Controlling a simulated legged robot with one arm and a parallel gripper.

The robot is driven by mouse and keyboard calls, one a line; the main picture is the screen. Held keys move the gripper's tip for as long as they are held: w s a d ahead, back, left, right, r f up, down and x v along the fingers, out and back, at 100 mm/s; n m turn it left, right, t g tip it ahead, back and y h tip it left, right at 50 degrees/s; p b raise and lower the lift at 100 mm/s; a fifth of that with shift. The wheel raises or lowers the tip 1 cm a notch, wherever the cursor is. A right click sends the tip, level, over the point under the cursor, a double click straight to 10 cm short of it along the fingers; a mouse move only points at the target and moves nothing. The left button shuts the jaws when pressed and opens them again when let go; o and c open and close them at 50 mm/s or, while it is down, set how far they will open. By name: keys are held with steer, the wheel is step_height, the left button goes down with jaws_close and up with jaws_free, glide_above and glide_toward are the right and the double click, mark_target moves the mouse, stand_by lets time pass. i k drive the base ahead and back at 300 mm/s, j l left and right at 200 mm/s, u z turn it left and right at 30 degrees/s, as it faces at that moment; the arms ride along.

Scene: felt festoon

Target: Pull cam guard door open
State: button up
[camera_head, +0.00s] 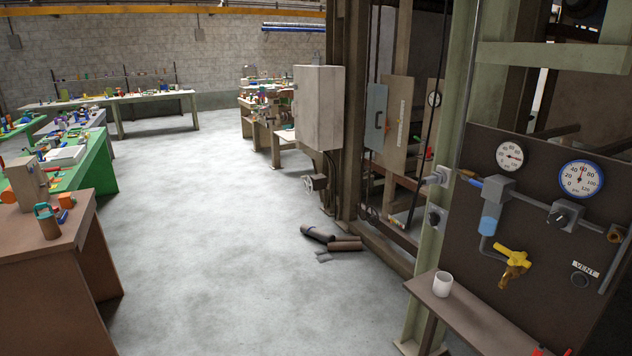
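A grey-blue panel with rounded corners and a dark handle (379,120) hangs in the machine frame right of centre. It looks like the cam guard door (373,103), though no label on it can be read. It appears closed, seen at an angle and at a distance. A tan panel (397,120) with a strip of markings stands just right of it. My gripper is not in view.
A grey cabinet (318,105) on a post stands left of the panel. Dark rolls (332,240) lie on the floor before the machine. A gauge board (535,200) and bench (470,315) with a white cup (442,284) fill the right. Open floor (200,240) runs between them and the left workbenches.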

mark_target(377, 93)
steer(key=i, duration=1.35)
steer(key=i+j+z, duration=0.1)
steer(key=i, duration=1.25)
steer(key=i+j, duration=0.15)
steer(key=i, duration=1.2)
steer(key=i+z, duration=0.15)
steer(key=i, duration=0.25)
steer(key=i+j+z, duration=0.2)
steer(key=i, duration=0.2)
